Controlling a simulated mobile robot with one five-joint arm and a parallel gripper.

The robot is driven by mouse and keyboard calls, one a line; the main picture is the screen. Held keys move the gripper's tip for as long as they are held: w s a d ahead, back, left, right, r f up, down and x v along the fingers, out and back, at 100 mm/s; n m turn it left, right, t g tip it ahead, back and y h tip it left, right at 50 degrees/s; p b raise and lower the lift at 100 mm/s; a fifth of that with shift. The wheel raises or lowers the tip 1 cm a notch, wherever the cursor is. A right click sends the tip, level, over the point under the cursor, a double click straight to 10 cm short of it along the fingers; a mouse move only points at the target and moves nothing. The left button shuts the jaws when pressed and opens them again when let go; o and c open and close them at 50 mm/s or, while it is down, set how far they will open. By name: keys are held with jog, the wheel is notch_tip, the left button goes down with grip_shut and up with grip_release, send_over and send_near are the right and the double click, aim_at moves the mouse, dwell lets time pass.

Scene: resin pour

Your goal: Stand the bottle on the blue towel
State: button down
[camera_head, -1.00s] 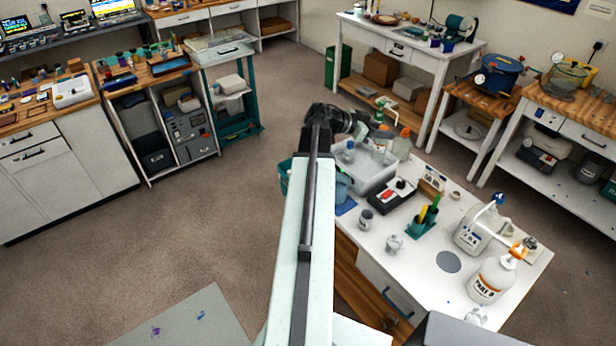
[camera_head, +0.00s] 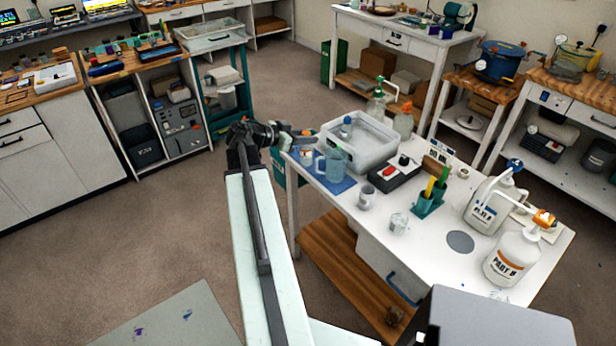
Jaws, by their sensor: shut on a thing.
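My gripper (camera_head: 280,138) is at the left end of the white table, by its far left corner. It is shut on a small pale bottle with an orange mark (camera_head: 304,154), which is mostly hidden and blurred, so its tilt is hard to tell. The blue towel (camera_head: 344,187) lies flat on the table's left end, just right of and nearer than the gripper. I cannot tell whether the bottle touches the table.
A clear tub (camera_head: 385,145) and a black box with a red button (camera_head: 393,175) are right of the towel. A grey cup (camera_head: 367,197) stands near its right edge. A green spray bottle (camera_head: 376,104) is behind the tub. A teal bin (camera_head: 284,172) stands below the table's left end.

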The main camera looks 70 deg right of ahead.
jog(key=w+a+f+b, duration=0.2)
jog(key=w+f, duration=0.2)
jog(key=d+f+b, duration=0.1)
jog(key=d, duration=1.3)
jog(key=shift+w+d+f+n+t, duration=0.2)
jog(key=shift+w+d+n+t, duration=0.1)
jog(key=shift+w+d+n, duration=0.1)
jog(key=f+b, duration=0.2)
jog(key=d+f+b, duration=0.1)
jog(key=b, duration=0.1)
jog(key=shift+f, duration=0.4)
jog(key=c, duration=1.5)
grip_release()
jog(key=shift+f, duration=0.1)
jog(key=o, duration=0.4)
